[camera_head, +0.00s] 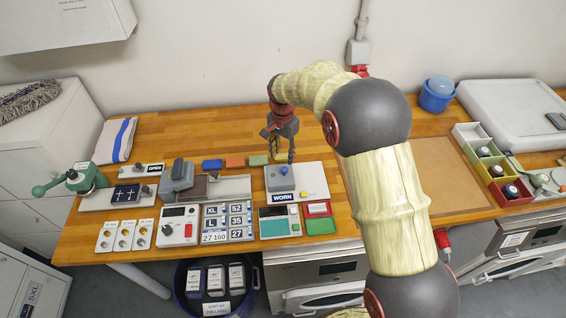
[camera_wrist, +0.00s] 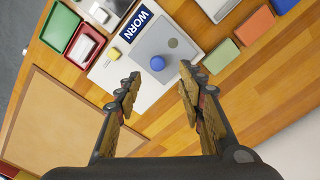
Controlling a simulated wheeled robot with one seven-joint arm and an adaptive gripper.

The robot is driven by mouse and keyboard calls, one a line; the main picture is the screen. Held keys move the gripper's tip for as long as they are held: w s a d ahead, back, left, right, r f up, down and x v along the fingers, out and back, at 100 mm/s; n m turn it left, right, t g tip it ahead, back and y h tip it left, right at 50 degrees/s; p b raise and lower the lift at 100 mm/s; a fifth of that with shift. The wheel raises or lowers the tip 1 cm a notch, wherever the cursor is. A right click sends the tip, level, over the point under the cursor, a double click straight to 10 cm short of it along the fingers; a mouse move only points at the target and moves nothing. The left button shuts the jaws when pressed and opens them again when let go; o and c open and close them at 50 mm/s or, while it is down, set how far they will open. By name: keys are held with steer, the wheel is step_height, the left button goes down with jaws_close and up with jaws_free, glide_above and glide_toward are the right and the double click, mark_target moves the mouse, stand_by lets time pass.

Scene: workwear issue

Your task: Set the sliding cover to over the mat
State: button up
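A grey cover block with an upright dark handle (camera_head: 178,172) sits at the left part of a grey railed base (camera_head: 232,187). A dark brown patch (camera_head: 196,187), perhaps the mat, shows beside the cover on its right. I cannot tell whether it runs under the cover. A larger tan board (camera_head: 440,185) lies on the bench to the right, and also shows in the wrist view (camera_wrist: 55,120). My gripper (camera_head: 280,158) is open and empty, pointing down above the back of the WORN panel. In the wrist view its fingers (camera_wrist: 160,74) are apart, with nothing between them.
The WORN panel (camera_wrist: 150,85) with a blue knob (camera_wrist: 157,62) is below my gripper. Coloured blocks (camera_head: 234,162) stand in a row behind the rail. A green-handled device (camera_head: 82,178) is at far left.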

steer(key=shift+r, duration=2.25)
steer(key=s+d+r+n+t+b, duration=0.2)
steer(key=s+d+r+b, duration=0.1)
steer(key=s+d, duration=0.5)
steer(key=s+d+r+n+t+b, duration=0.1)
steer(key=s+d+r+n+b, duration=0.1)
steer(key=s+d, duration=0.6)
steer(key=s+d+r+n+t+b, duration=0.2)
steer(key=s+d, duration=0.6)
steer(key=s, duration=1)
steer(key=shift+s+d+r+n+t+b, duration=0.3)
steer(key=shift+d+r+b, duration=0.1)
steer(key=shift+r+b, duration=0.95)
